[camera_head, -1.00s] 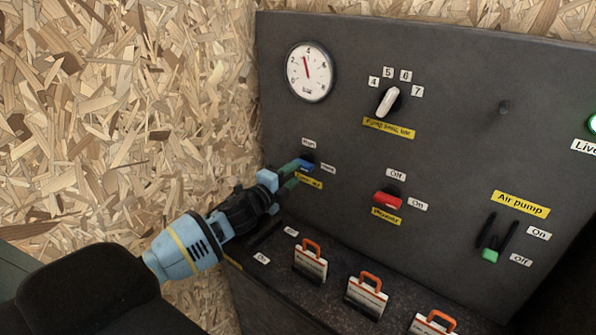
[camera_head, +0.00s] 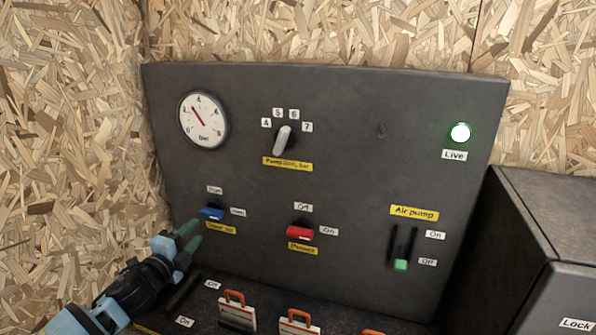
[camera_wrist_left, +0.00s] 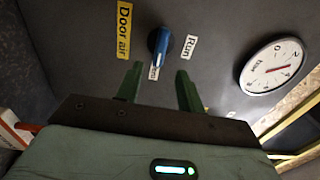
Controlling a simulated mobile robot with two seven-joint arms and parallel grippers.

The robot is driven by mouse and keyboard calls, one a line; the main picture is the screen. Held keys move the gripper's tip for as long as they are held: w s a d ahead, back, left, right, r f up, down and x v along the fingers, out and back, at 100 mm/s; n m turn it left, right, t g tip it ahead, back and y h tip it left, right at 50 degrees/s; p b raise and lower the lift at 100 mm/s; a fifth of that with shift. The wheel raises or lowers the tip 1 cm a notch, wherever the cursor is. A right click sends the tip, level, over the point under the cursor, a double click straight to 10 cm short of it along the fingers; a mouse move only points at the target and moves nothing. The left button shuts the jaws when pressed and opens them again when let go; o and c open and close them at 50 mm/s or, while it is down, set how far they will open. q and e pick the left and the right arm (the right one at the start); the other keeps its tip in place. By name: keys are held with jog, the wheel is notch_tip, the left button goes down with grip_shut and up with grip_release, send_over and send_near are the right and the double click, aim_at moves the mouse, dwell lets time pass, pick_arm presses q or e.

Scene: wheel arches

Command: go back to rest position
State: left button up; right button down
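My left gripper (camera_head: 190,236) is at the lower left of the dark control panel (camera_head: 345,110), just below and left of the blue knob (camera_head: 211,213). In the left wrist view its two green fingers (camera_wrist_left: 160,84) are apart with nothing between them. The blue knob (camera_wrist_left: 159,42) sits on the panel beyond the fingertips, apart from them, between the "Door air" and "Run" labels. My right gripper is in neither view.
The panel carries a gauge (camera_head: 203,120), a white selector (camera_head: 283,140), a red knob (camera_head: 299,232), a green-tipped slider (camera_head: 401,264) and a lit green lamp (camera_head: 460,133). Orange-handled tags (camera_head: 237,311) stand on the ledge below. A dark cabinet (camera_head: 540,240) is at right.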

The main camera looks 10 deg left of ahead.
pick_arm(q)
jog(key=s+d+f+n+g, duration=0.3)
jog(key=s+d+f+n, duration=0.35)
jog(key=s+f, duration=0.6)
jog(key=s+d+f+n+g, duration=0.3)
jog(key=s+d+f+n, duration=0.35)
jog(key=s+f, duration=0.65)
jog(key=s+d+f+n+g, duration=0.3)
jog(key=s+d+f+n, duration=0.1)
jog(key=s, duration=0.8)
jog(key=d+f, duration=0.1)
jog(key=d, duration=0.1)
jog(key=shift+d+h, duration=0.3)
jog(key=shift+h, duration=0.1)
